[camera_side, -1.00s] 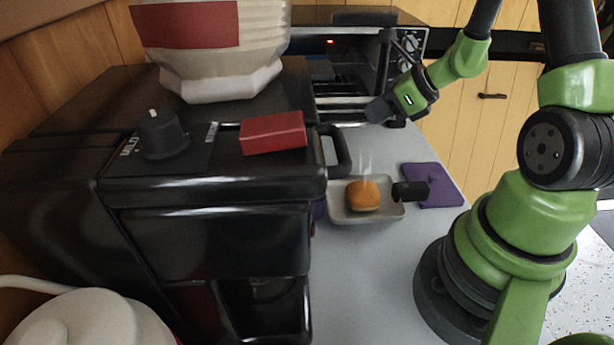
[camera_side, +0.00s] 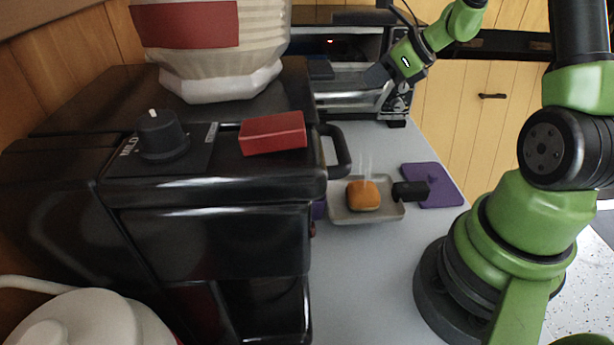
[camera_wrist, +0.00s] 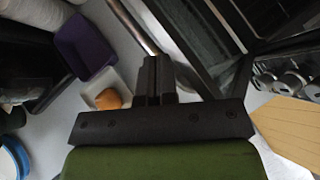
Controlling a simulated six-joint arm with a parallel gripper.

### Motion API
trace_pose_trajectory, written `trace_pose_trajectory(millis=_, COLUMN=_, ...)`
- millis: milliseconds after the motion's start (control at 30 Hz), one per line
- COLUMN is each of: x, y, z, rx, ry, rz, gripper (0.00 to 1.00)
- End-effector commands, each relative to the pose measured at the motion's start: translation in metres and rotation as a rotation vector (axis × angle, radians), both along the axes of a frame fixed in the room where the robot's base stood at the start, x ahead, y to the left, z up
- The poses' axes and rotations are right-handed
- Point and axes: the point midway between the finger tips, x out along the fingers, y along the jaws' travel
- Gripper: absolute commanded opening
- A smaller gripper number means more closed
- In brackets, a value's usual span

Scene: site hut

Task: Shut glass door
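The toaster oven stands at the back of the counter in the side view, with its glass door (camera_side: 347,78) hanging open at the front. In the wrist view the door (camera_wrist: 172,38) shows at the top, with its metal handle bar (camera_wrist: 134,24) along its left edge. My gripper (camera_side: 376,76) is in front of the oven at the door's right part in the side view. In the wrist view its fingers (camera_wrist: 155,65) are together, with nothing seen between them, close to the handle's lower end. I cannot tell whether they touch the door.
A black coffee machine (camera_side: 215,235) with a red box (camera_side: 273,133) on top fills the left foreground. The counter's front middle is clear.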

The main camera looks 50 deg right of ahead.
Motion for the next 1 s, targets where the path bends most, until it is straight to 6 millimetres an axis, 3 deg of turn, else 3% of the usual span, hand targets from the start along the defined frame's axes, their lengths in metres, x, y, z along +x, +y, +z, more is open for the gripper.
trace_pose_trajectory(millis=1000, x=0.033, y=-0.032, z=0.036, rx=0.002, ry=-0.004, rz=0.004, gripper=0.0)
